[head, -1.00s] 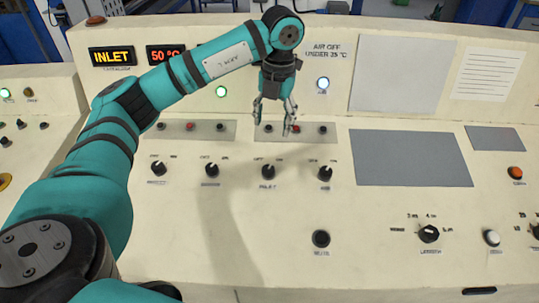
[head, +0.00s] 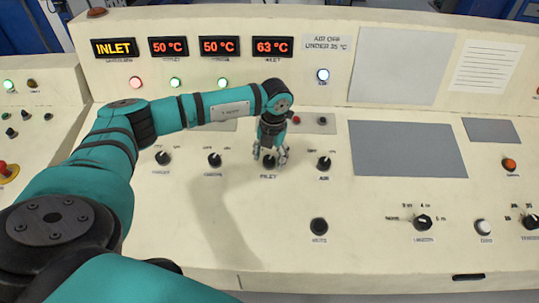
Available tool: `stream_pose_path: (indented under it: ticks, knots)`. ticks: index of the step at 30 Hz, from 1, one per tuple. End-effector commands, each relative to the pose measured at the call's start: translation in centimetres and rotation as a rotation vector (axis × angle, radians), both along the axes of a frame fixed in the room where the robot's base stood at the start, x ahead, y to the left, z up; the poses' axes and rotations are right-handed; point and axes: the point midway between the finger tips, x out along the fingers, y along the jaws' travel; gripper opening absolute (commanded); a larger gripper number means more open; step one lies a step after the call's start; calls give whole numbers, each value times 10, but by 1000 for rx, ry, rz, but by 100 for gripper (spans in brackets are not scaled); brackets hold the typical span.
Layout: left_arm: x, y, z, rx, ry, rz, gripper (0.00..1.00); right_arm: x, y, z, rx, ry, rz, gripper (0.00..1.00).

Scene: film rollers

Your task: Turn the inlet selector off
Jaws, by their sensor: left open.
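The inlet selector (head: 268,162) is a black rotary knob on the sloped cream panel, third in a row of similar knobs, with a label below that reads INLET. My left gripper (head: 271,156) points down at this knob with its fingers open around or just above it. Contact cannot be told. The fingers partly hide the knob and the marks above it, so its pointer direction is unclear. My right gripper is out of view.
The air knob (head: 323,163) stands close to the right, another selector (head: 214,160) to the left. Displays above read INLET (head: 114,48), 50 °C, 50 °C and 63 °C (head: 272,47). A black button (head: 319,226) sits lower on clear panel.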

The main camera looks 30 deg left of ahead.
Motion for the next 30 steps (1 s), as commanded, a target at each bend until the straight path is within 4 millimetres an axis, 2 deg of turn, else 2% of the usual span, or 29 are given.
stream_pose_path:
  ticks: [6,7,19,30]
  knots:
    - [0,0,-1,0,0,0,59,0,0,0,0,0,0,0]
    - [0,0,-1,0,0,0,56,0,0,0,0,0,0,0]
    - [0,0,0,0,0,1,4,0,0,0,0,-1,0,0]
    - [0,1,-1,-12,-8,63,4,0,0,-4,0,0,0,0]
